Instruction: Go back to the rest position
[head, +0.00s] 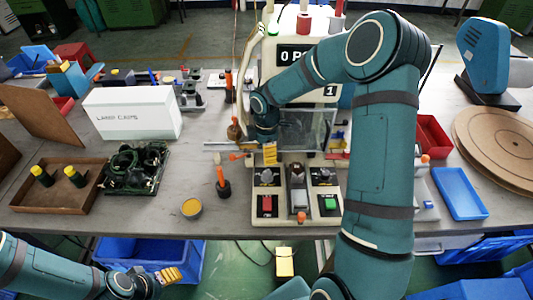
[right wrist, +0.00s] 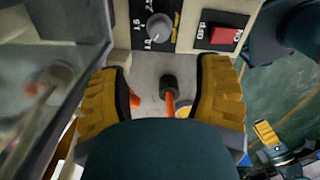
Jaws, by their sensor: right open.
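My right gripper (head: 270,153) is in front of the moulding machine (head: 297,195), above its control panel. In the right wrist view its yellow fingers (right wrist: 170,100) stand wide apart and hold nothing. An orange-handled tool in a black holder (right wrist: 169,84) shows between them, farther down on the table; in the head view it (head: 223,183) stands left of the machine.
The machine's panel carries a red switch (head: 267,204), a green switch (head: 330,204) and knobs close to my right gripper. A white box (head: 133,112), a brown tray (head: 60,195) and a yellow-topped tin (head: 191,208) are to the left. Blue bins (head: 150,252) stand below the table.

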